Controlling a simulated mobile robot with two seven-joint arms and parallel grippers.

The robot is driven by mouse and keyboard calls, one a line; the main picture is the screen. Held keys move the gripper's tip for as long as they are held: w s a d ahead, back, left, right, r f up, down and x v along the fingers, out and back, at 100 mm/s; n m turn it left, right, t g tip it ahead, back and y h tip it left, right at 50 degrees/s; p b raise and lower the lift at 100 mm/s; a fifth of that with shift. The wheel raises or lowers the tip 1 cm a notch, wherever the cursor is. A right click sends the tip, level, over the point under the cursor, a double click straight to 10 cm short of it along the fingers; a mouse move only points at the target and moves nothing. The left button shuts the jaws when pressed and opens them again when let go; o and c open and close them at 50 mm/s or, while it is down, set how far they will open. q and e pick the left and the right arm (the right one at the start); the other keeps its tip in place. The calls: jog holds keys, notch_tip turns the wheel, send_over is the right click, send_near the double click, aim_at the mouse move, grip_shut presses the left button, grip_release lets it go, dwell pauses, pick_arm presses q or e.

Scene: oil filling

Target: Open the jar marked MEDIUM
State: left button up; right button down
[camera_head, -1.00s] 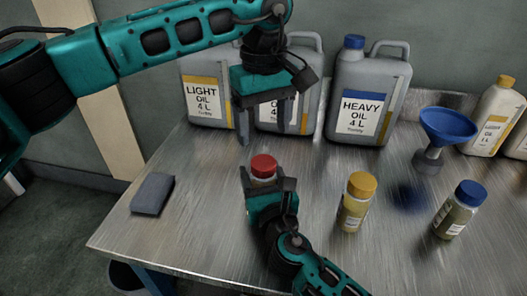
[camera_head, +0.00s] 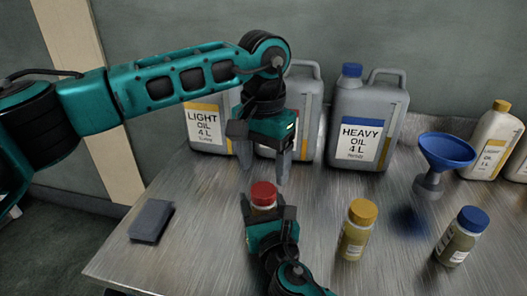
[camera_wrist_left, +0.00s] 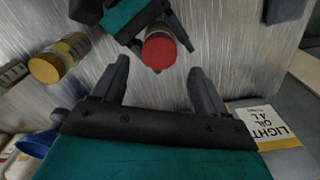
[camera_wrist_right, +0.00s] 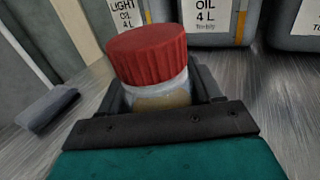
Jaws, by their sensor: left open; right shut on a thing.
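A small jar with a red cap (camera_head: 263,192) stands upright at the middle of the metal table; its label cannot be read. My right gripper (camera_head: 268,208) is shut around its body below the cap. The right wrist view shows the red cap (camera_wrist_right: 148,55) on the jar, above the fingers. My left gripper (camera_head: 264,174) is open and empty, pointing down just above and behind the cap. In the left wrist view the cap (camera_wrist_left: 159,50) lies beyond the gap between the left fingertips (camera_wrist_left: 159,66), apart from them.
A yellow-capped jar (camera_head: 357,231) and a blue-capped jar (camera_head: 462,237) stand to the right. A blue funnel (camera_head: 445,152) stands behind them. Light oil (camera_head: 207,128) and heavy oil (camera_head: 364,119) canisters line the back, with another partly hidden between. A grey block (camera_head: 151,221) lies left.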

aim_at(263, 189)
pick_arm(q)
notch_tip(263, 189, down, 6)
jog(key=shift+r, duration=0.15)
jog(key=shift+c, duration=0.2)
